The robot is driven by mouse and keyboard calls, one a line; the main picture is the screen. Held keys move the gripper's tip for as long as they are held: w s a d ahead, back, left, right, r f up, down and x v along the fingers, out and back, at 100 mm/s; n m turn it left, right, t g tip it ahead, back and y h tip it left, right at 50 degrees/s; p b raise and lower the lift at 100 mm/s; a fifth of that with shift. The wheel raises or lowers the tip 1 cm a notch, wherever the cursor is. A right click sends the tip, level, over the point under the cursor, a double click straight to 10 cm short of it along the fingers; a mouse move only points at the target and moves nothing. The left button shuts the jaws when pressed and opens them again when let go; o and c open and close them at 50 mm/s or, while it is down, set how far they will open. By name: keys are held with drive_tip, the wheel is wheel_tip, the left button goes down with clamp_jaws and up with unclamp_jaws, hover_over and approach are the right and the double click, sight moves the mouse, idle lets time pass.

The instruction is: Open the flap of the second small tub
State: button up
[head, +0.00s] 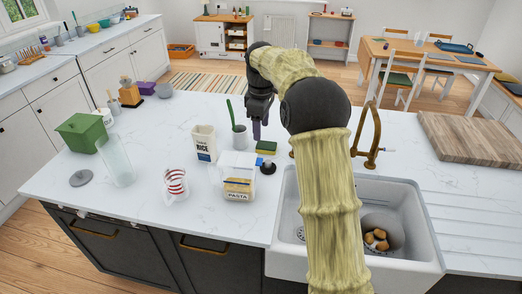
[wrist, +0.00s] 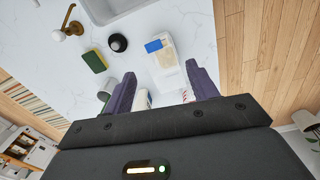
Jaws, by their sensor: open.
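Two small white tubs stand on the white counter. The RICE tub (head: 205,145) is farther back, and the PASTA tub (head: 239,184) is nearer, at the sink's left. The frames do not show which counts as second. Both appear upright; whether their flaps are raised is too small to tell. My gripper (head: 257,131) is in the air behind the sponge, right of the RICE tub, with purple fingers apart and nothing seen between them.
A grey cup with a green brush (head: 239,136), a sponge (head: 266,148) and a black round item (head: 267,167) stand near the tubs. The sink (head: 285,215) and brass tap (head: 371,150) are to the right.

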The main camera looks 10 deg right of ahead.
sight(261, 161)
drive_tip(key=w+r+n, duration=0.1)
drive_tip(key=w+r+n+p, duration=0.1)
drive_tip(key=r, duration=0.1)
drive_tip(key=shift+w+d, duration=0.3)
wheel_tip(261, 161, down, 17)
drive_tip(key=p, duration=0.3)
drive_tip(key=shift+f, duration=0.2)
idle(0.3)
clamp_jaws()
